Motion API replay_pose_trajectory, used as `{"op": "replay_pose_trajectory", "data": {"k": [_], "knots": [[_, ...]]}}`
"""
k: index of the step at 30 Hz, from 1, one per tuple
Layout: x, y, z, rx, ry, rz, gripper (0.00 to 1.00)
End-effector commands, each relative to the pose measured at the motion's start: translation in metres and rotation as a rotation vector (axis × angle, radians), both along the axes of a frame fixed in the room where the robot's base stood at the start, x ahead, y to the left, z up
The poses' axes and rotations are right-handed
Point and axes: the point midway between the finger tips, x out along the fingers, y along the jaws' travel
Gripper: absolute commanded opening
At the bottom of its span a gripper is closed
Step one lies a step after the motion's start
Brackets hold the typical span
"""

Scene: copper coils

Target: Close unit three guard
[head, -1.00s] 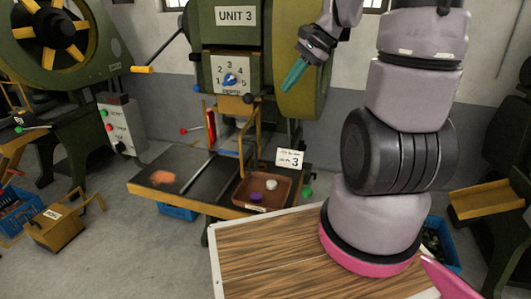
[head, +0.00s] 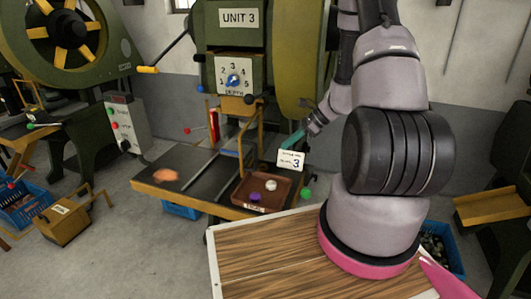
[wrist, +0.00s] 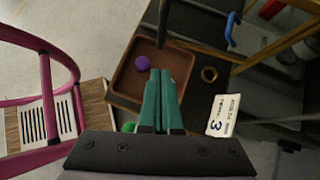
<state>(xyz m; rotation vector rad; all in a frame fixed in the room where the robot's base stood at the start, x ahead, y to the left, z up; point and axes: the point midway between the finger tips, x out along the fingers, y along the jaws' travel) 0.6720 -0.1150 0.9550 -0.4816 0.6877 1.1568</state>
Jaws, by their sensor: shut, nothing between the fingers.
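Unit three is the green press with the "UNIT 3" sign (head: 239,17) in the head view. A yellow-framed guard (head: 241,152) stands at the front of its work area, behind the tray. It looks swung out to one side, but its exact angle is hard to tell. Yellow bars, probably the guard's (wrist: 283,42), cross the upper right of the wrist view. My gripper (head: 292,139) has teal fingers, shut and empty, to the right of the guard and apart from it. In the wrist view my gripper (wrist: 160,74) points over the tray's near edge.
A brown tray (head: 238,191) holds a purple piece (head: 255,197) and a white one. A card marked 3 (head: 290,160) stands close below my fingers. A green button (head: 306,194) is at the bench edge. A wooden-topped surface (head: 270,262) lies in front.

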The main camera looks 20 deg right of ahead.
Motion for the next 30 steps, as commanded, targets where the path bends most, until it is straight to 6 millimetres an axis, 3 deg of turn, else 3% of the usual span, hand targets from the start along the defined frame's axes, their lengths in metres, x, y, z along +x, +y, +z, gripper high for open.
{"op": "replay_pose_trajectory", "data": {"k": [8, 15, 30], "knots": [[0.013, 0.040, -0.043, 0.001, 0.002, 0.004, 0.00], [0.024, 0.069, -0.040, -0.001, 0.000, 0.004, 0.00], [0.027, 0.075, -0.040, -0.001, 0.000, 0.001, 0.00]]}}
